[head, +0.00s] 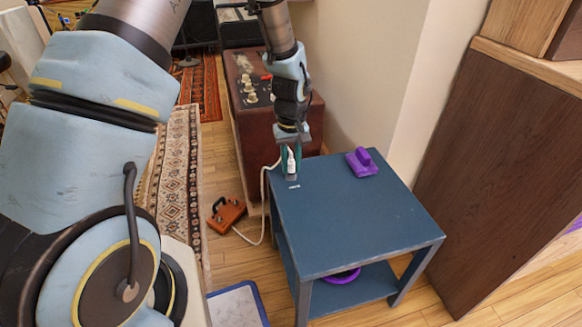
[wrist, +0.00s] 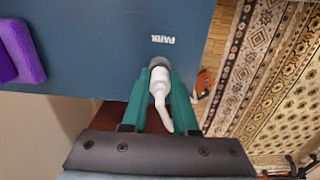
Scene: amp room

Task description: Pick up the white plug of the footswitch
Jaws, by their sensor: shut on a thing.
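The white plug (head: 291,160) is between the fingers of my gripper (head: 291,165) at the far left corner of the blue table. In the wrist view the white plug (wrist: 158,88) sits between the two green fingers of my gripper (wrist: 159,85), which are shut on it. Its tail points back toward the palm. A white cable runs from the table's corner down to the orange footswitch (head: 226,214) on the wooden floor. The footswitch also shows in part in the wrist view (wrist: 205,82). I cannot tell whether the plug touches the tabletop.
The blue table (head: 350,225) has a purple object (head: 362,162) near its back edge and a purple item (head: 342,275) on its lower shelf. A dark red cabinet (head: 240,130) with knobs stands behind. A wall and a brown wooden panel (head: 510,160) bound the right. Much of the tabletop is bare.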

